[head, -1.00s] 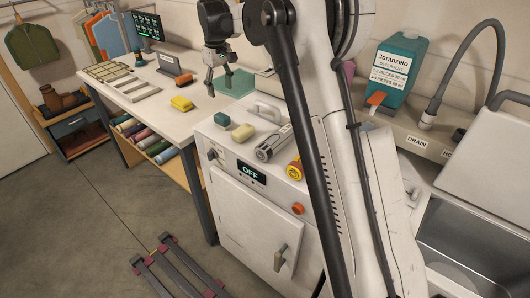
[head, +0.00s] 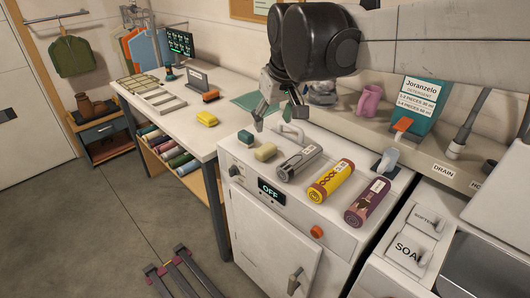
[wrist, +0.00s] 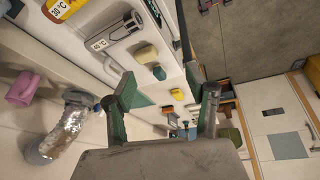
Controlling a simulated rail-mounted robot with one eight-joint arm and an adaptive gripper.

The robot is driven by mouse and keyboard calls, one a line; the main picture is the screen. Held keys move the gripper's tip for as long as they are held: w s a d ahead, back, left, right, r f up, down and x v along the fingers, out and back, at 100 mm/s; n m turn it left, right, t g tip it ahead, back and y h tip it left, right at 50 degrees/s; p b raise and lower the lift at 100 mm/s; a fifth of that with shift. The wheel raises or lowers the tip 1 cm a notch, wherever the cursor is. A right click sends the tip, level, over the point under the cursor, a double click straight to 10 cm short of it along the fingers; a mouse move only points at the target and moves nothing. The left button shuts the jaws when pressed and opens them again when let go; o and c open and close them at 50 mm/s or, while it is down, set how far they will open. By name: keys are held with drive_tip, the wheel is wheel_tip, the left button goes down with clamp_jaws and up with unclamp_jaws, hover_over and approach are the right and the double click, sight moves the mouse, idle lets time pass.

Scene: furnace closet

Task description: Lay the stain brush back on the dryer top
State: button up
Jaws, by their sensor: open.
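My gripper (head: 279,112) is open and empty, its fingers pointing down above the back of the white dryer top (head: 326,146). Its two fingers also show in the wrist view (wrist: 168,88) with nothing between them. A teal block (head: 245,137) and a cream block (head: 265,152) lie on the dryer top's left part; both show in the wrist view (wrist: 158,73). A yellow block (head: 206,118) lies on the worktable (head: 180,125) to the left. I cannot tell which object, if any, is the stain brush.
Grey (head: 299,163), yellow (head: 331,181) and purple (head: 367,202) cylinders lie across the dryer top. A sink (head: 465,270) is at right.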

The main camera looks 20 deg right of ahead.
drive_tip(key=s+f+m+t, duration=0.1)
drive_tip(key=s+f, duration=0.3)
drive_tip(key=s, duration=0.5)
drive_tip(key=s+f+m+t, duration=0.1)
drive_tip(key=s+f, duration=0.3)
drive_tip(key=s, duration=0.4)
drive_tip(key=shift+s+f+t, duration=0.3)
drive_tip(key=shift+s+f, duration=0.05)
drive_tip(key=shift+f, duration=0.05)
drive_tip(key=shift+f, duration=0.1)
